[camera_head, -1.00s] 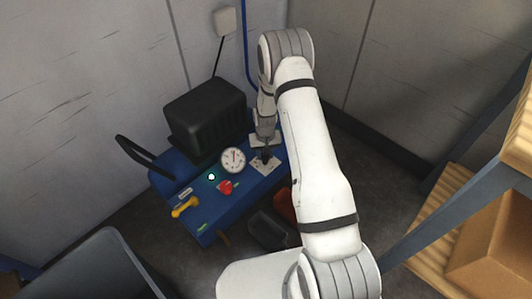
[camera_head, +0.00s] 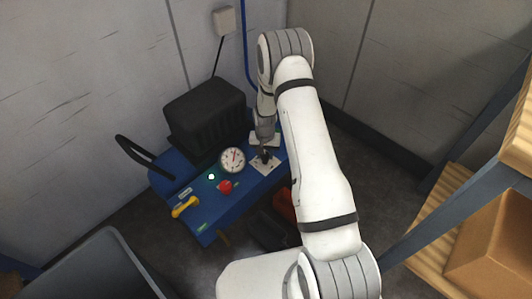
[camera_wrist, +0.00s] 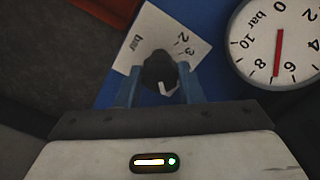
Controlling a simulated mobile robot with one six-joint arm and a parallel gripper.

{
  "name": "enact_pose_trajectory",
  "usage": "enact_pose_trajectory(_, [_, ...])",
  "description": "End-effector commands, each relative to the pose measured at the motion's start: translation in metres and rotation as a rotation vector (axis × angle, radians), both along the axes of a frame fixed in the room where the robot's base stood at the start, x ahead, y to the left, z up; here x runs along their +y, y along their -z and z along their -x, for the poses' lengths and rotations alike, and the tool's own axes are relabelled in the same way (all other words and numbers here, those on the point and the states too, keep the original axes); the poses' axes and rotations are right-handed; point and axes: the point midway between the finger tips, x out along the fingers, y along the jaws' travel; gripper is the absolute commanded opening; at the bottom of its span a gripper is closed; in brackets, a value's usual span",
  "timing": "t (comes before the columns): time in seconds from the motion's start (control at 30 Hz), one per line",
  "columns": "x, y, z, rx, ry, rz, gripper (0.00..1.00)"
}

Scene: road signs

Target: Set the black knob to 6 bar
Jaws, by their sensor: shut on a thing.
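The black knob (camera_wrist: 158,70) stands on a white scale plate (camera_wrist: 150,32) marked "bar", 2 and 3. In the head view the plate (camera_head: 262,166) lies on the right part of the blue machine top. My gripper (camera_wrist: 159,88) is shut on the knob, with a blue finger on each side. The knob's white mark shows on its near side; the scale number it points to is hidden. The round gauge (camera_wrist: 279,42) appears upside down in the wrist view. Its red needle points between 6 and 8. The gauge also shows in the head view (camera_head: 232,160).
The blue machine (camera_head: 210,215) also carries a red button (camera_head: 226,187), a yellow lever (camera_head: 185,206), a lit green lamp (camera_head: 211,176) and a black finned block (camera_head: 206,115). A black handle (camera_head: 140,155) rises at left. A wooden shelf (camera_head: 440,205) stands at right.

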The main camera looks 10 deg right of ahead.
Motion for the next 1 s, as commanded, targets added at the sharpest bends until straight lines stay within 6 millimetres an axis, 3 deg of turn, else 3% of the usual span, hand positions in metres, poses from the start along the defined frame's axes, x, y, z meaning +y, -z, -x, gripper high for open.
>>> enact_pose_trajectory(0.07, [0.0,-0.003,-0.006,-0.016,0.0,0.0,0.11])
enact_pose_trajectory(0.1, [0.0,-0.003,-0.006,-0.016,0.0,0.0,0.37])
enact_pose_trajectory(0.33, [0.0,-0.001,-0.003,-0.009,-0.001,0.0,0.56])
enact_pose_trajectory(0.63, [0.001,-0.006,-0.002,-0.005,-0.002,0.0,0.56])
enact_pose_trajectory(1.0, [0.0,-0.065,-0.003,-0.006,-0.001,0.0,0.56])
